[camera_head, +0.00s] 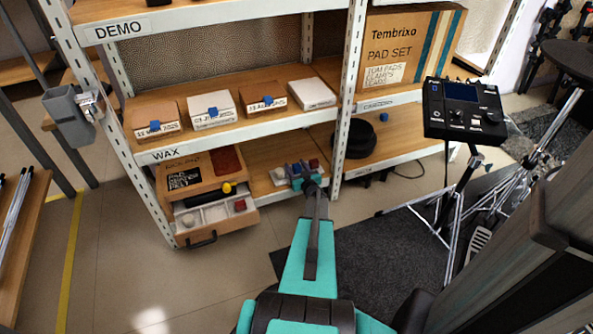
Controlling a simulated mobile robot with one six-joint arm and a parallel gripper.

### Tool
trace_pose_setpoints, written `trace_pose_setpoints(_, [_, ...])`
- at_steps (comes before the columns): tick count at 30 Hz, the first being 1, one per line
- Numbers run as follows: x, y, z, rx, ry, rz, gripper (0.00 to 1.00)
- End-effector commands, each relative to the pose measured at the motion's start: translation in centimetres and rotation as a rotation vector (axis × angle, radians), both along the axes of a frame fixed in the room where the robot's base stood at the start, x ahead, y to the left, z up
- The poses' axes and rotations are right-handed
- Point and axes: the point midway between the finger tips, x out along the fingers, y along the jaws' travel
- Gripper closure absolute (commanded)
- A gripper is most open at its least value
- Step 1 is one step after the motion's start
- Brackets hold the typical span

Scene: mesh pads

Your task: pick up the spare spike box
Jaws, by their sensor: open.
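I cannot tell by its label which thing is the spare spike box. My gripper (297,169) is open and reaches to the lower shelf, in front of a light tray (281,177) holding small red and blue pieces. The gripper partly hides the tray, and I cannot tell whether they touch. To the left, a wooden drawer unit (177,162) has its drawer (180,224) pulled out. The drawer's compartments hold a small red box (240,205) and a round grey thing (188,220). A yellow and black thing (228,188) lies at the drawer's back.
Several labelled boxes (211,111) stand on the wax shelf (168,155) above. A large pad set carton (405,50) stands at upper right. A drum module (463,108) on a stand and chrome legs crowd the right. The floor (125,265) at lower left is clear.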

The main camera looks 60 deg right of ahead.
Motion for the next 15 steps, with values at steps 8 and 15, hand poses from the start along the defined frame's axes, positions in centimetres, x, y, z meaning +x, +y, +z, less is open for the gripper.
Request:
trace_pose_setpoints(8, [2.0, -1.4, -0.4, 0.000, 0.000, 0.001, 0.50])
trace_pose_setpoints(15, [2.1, -1.4, -0.3, 0.000, 0.000, 0.002, 0.50])
